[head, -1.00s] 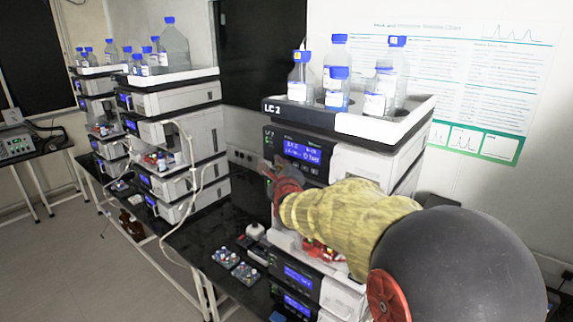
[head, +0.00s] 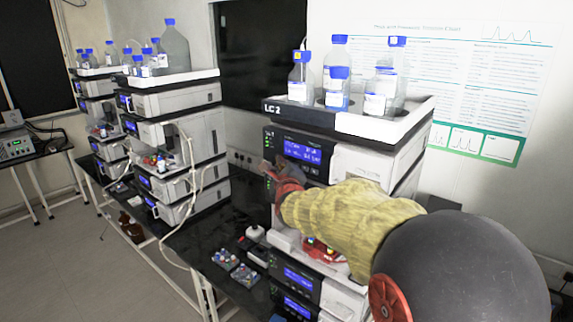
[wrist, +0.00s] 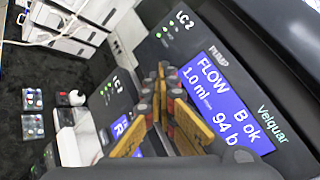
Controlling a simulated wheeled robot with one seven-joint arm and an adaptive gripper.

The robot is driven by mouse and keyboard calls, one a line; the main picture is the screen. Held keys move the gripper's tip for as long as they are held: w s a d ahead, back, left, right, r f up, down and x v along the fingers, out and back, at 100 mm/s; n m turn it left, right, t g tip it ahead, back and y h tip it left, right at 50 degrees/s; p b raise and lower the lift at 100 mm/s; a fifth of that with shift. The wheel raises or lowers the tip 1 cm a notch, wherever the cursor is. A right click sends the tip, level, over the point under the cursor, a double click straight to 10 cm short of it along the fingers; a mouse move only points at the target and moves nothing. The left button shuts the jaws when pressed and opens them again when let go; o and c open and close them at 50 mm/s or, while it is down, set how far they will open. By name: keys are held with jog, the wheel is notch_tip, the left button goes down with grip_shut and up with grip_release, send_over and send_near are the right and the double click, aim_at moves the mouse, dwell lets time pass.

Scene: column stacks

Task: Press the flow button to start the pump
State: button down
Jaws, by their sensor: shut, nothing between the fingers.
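The LC 2 pump module (head: 340,163) is the upper dark-fronted unit under the bottle tray. Its lit blue display (head: 303,150) carries text too small to read in the head view. In the wrist view the pump's display (wrist: 215,88) reads FLOW, 1.0 ml, 94 b and B ok, tilted in the picture. My gripper (head: 267,169) is shut and empty, in front of the pump's lower left front. In the wrist view my gripper (wrist: 163,72) points at the panel beside the display. Its fingers cover part of the panel, and I cannot make out the flow button or any contact.
A tray (head: 408,124) of blue-capped bottles tops the LC 2 stack. Another stack (head: 180,101) stands further left on the black bench (head: 205,237). Small vial trays (head: 245,274) lie on the bench left of the LC 2 stack. Open floor is at lower left.

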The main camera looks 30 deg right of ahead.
jog(key=shift+a, duration=0.1)
jog(key=shift+s+a+b, duration=0.3)
jog(key=shift+a+b, duration=0.15)
jog(key=shift+a, duration=0.25)
jog(key=a, duration=0.1)
jog(key=s+a, duration=0.1)
jog(key=a, duration=0.2)
jog(key=shift+s+a, duration=0.35)
jog(key=shift+s, duration=0.05)
dwell(2.5)
